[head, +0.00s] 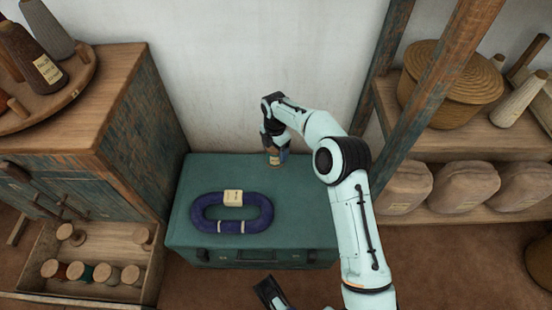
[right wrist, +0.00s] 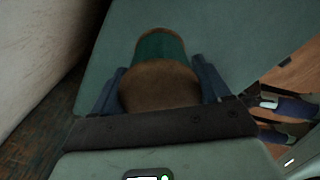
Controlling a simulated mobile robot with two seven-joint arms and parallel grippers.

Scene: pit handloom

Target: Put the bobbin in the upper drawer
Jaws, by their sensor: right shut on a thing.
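My right gripper (head: 274,150) is above the back right part of the teal chest and points down. In the right wrist view the right gripper (right wrist: 158,88) is shut on a bobbin (right wrist: 160,48) with dark green thread and a brown wooden end between its fingers. In the head view the bobbin is small and mostly hidden by the gripper. At the left stands a wooden cabinet (head: 130,130); an open drawer (head: 95,240) low at its front holds several bobbins. I cannot tell which drawer is the upper one. A dark part, seemingly my left gripper (head: 270,293), shows at the bottom edge; its jaws are unclear.
The teal chest (head: 300,205) carries a blue yarn hank (head: 205,222) with a paper label. Cones stand on a round tray (head: 75,80) on the cabinet. A wooden post (head: 440,85) and shelves with a basket (head: 450,85) and sacks are at right.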

